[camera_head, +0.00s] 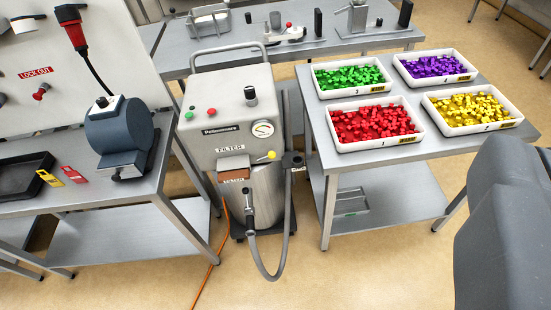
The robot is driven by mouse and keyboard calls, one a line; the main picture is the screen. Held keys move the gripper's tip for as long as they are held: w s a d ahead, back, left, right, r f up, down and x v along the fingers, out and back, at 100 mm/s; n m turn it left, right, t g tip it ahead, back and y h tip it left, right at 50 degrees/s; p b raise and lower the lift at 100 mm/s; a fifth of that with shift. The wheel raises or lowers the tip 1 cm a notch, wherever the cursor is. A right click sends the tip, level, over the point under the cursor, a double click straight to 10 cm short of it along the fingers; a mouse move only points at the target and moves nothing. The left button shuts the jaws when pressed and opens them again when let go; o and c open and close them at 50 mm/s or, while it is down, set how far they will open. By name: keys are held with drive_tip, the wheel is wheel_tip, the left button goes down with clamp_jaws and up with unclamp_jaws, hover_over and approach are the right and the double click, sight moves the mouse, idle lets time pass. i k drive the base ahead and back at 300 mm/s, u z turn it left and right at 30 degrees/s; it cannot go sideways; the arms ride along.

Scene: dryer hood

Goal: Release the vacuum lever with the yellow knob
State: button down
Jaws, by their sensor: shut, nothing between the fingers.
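The vacuum unit (228,110) is a grey box on a steel cylinder (268,195), standing on the floor between two tables. The yellow knob (272,155) sits at the front right of the unit, below the round gauge (262,129). Its short lever (258,159) runs left from the knob, close to a brown block under the upper FILTER label. I cannot tell how the lever is seated. A large dark grey part of my own arm fills the lower right, well apart from the unit. My gripper's fingers are not in view.
A grey hose (262,265) loops in front of the unit. A right table (318,130) carries trays of red, green, purple and yellow pieces. A left bench (145,187) holds a blue-grey machine (118,130). An orange cable (207,280) lies on the floor.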

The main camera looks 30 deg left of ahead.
sight(271, 154)
drive_tip(key=i, duration=0.95)
drive_tip(key=u, duration=0.05)
